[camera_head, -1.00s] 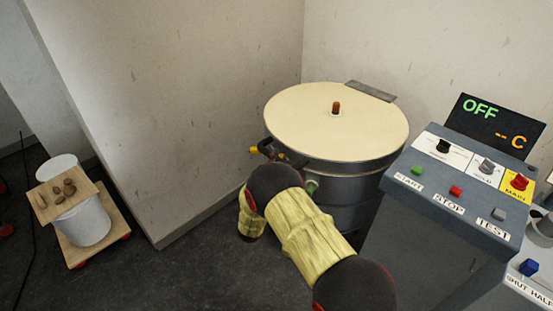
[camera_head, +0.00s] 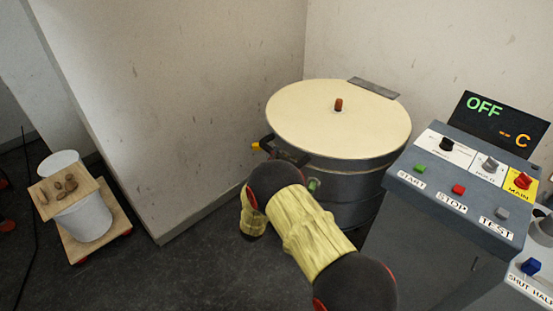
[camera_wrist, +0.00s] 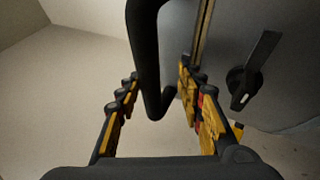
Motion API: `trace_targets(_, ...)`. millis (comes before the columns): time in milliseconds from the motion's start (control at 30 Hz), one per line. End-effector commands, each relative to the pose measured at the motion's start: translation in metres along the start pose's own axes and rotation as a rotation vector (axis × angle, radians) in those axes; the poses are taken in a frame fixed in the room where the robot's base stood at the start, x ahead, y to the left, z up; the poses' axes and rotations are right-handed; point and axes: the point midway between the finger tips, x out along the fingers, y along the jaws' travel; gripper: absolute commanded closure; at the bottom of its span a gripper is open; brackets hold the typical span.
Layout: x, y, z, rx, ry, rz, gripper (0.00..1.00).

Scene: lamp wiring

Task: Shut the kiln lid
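The kiln lid (camera_head: 350,132) is a cream disc with a brown-red knob on top. It lies over the grey round kiln (camera_head: 345,182), close to its rim; I cannot tell whether it is fully seated. My gripper is at the kiln's left front, mostly hidden behind my arm in the head view. In the wrist view my gripper (camera_wrist: 159,72) is open, with a black bar handle (camera_wrist: 146,45) between its fingers and visible space on both sides. The kiln's grey wall (camera_wrist: 222,40) rises behind the right finger.
A dark lever knob (camera_wrist: 240,85) sits on the kiln wall. A grey control panel (camera_head: 450,190) stands close to the kiln's right; its display reads OFF. Walls stand close behind. A white bucket (camera_head: 85,218) with a board stands on a wheeled platform at left.

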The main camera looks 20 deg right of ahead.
Motion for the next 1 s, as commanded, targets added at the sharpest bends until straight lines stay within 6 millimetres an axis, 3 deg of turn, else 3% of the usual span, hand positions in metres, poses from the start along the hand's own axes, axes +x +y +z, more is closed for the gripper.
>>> trace_targets(267, -0.005, 0.001, -0.001, 0.002, 0.000, 0.001, 0.62)
trace_targets(700, -0.086, 0.001, -0.002, 0.001, 0.004, 0.001, 0.62)
trace_targets(1000, -0.118, 0.000, -0.001, 0.001, 0.001, 0.000, 0.62)
